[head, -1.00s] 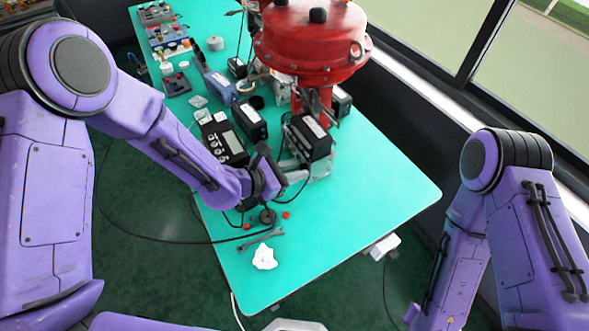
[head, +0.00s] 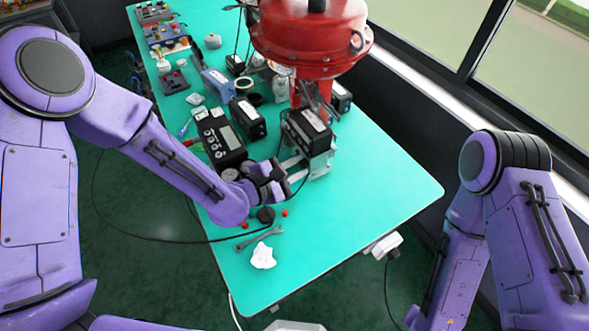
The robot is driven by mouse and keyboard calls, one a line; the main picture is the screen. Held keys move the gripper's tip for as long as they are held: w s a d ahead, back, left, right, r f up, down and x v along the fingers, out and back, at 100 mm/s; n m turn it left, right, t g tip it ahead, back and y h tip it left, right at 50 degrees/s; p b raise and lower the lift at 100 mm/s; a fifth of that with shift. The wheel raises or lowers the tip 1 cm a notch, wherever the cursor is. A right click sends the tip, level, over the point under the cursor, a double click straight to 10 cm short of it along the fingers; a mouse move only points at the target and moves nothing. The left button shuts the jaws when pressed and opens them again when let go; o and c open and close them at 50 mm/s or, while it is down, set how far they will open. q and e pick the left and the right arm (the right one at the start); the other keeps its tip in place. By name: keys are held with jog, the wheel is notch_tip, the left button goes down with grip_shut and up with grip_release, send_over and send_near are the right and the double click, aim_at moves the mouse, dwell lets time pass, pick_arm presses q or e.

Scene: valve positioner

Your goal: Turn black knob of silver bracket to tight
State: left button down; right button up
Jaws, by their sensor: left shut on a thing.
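The silver bracket (head: 320,166) stands on the green table, under a black box-shaped positioner (head: 308,132) near the red actuator. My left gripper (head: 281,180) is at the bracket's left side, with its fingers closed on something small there. That thing appears to be the bracket's black knob, but the fingers hide it. I cannot tell how far the knob is turned. My right arm (head: 480,215) is at the right, away from the table, and its gripper is out of the picture.
The red actuator (head: 312,40) rises behind the bracket. A black meter (head: 222,143) lies left of it. A wrench (head: 258,238), a white crumpled cloth (head: 263,256) and small red caps lie near the front. The table's right side (head: 390,195) is clear.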

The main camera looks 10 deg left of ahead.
pick_arm(q)
jog(key=shift+m, duration=0.3)
jog(key=c, duration=1.2)
grip_release()
jog(key=shift+s+a+b, duration=0.3)
jog(key=shift+b, duration=0.1)
jog(key=p+v, duration=0.3)
jog(key=v, duration=0.6)
jog(key=shift+s+p, duration=0.3)
jog(key=shift+p, duration=0.05)
jog(key=shift+a+r, duration=0.1)
